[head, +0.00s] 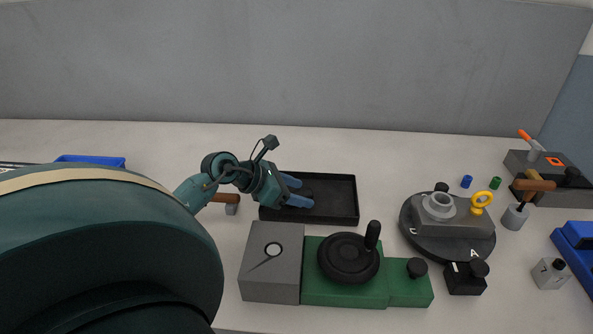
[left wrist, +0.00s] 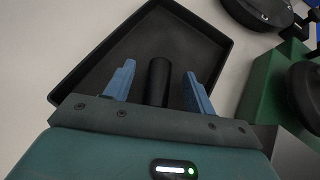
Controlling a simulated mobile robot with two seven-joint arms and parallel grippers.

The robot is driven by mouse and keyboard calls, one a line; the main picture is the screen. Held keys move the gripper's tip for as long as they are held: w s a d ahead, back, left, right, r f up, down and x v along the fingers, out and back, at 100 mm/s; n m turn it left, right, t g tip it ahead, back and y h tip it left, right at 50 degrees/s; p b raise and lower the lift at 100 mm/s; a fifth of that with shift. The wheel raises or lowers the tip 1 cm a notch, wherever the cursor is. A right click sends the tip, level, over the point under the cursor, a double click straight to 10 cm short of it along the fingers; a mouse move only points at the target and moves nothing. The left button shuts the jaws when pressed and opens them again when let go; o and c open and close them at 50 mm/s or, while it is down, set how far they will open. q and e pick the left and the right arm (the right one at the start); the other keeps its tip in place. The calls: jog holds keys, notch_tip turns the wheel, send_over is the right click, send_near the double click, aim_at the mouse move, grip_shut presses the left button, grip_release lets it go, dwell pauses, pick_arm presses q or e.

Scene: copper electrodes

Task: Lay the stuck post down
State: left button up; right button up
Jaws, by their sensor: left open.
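A black cylindrical post (left wrist: 158,82) shows in the left wrist view between my left fingers, inside or just over the black tray (left wrist: 205,32). Gaps show on both sides of it, and its lower end is hidden by my gripper body. I cannot tell surely whether it rests on the tray floor. My left gripper (left wrist: 155,85) is open, with blue fingers on either side of the post. In the head view the left gripper (head: 299,191) reaches into the left half of the tray (head: 345,218); the post is hard to pick out there. My right gripper is not in view.
A grey block (head: 258,285) and a green base with a black handwheel (head: 349,258) stand in front of the tray. A round dark turntable (head: 428,245) with a grey fixture is to the right. A wooden-handled tool (head: 227,199) lies left of the tray. Blue bins sit at both sides.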

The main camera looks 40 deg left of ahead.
pick_arm(q)
jog(key=shift+o, duration=0.6)
jog(key=o, duration=0.5)
jog(key=shift+f, duration=0.1)
jog(key=shift+c, duration=0.2)
notch_tip(320, 180, up, 7)
jog(key=p, duration=0.5)
jog(key=shift+p, duration=0.3)
